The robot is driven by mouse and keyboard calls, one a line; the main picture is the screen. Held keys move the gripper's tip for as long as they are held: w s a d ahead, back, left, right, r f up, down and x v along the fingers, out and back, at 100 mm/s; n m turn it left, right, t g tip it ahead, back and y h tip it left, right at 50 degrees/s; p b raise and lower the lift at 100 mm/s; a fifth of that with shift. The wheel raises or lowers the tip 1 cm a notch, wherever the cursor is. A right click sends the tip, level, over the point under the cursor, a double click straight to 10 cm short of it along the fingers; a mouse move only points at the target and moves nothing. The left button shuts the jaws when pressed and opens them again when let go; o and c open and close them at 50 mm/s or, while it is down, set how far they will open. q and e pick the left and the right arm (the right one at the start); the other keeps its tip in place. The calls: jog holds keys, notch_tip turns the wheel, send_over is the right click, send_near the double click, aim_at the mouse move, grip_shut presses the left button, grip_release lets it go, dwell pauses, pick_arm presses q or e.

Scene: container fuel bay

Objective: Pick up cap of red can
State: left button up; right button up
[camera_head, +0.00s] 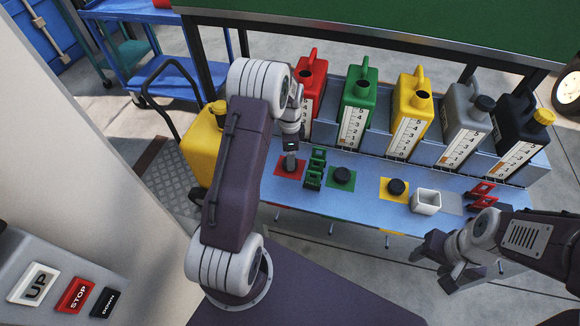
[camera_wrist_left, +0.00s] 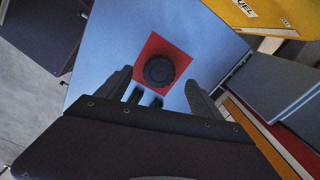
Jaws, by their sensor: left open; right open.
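The red can (camera_head: 311,84) stands at the left end of the row of cans, its mouth uncovered. Its black cap (camera_head: 290,164) lies on a red square on the blue bench; the cap also shows in the left wrist view (camera_wrist_left: 159,71). My left gripper (camera_head: 291,158) is above the red square and hides part of it in the head view. In the left wrist view, the open fingers (camera_wrist_left: 160,88) point toward the cap, with nothing between them. My right gripper (camera_head: 448,268) is open and empty in front of the bench's right part.
Green (camera_head: 357,104), yellow (camera_head: 410,111), grey (camera_head: 466,123) and black (camera_head: 519,134) cans stand along the back. Black caps lie on the green (camera_head: 342,176) and yellow (camera_head: 397,187) squares. A white box (camera_head: 426,201) sits farther right.

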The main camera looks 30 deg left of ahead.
pick_arm(q)
notch_tip(320, 180, down, 4)
jog(key=shift+s+d+f+b, duration=0.1)
jog(key=shift+f+b, duration=0.15)
jog(key=shift+b, duration=0.85)
jog(key=shift+f, duration=0.35)
jog(key=shift+r, duration=0.15)
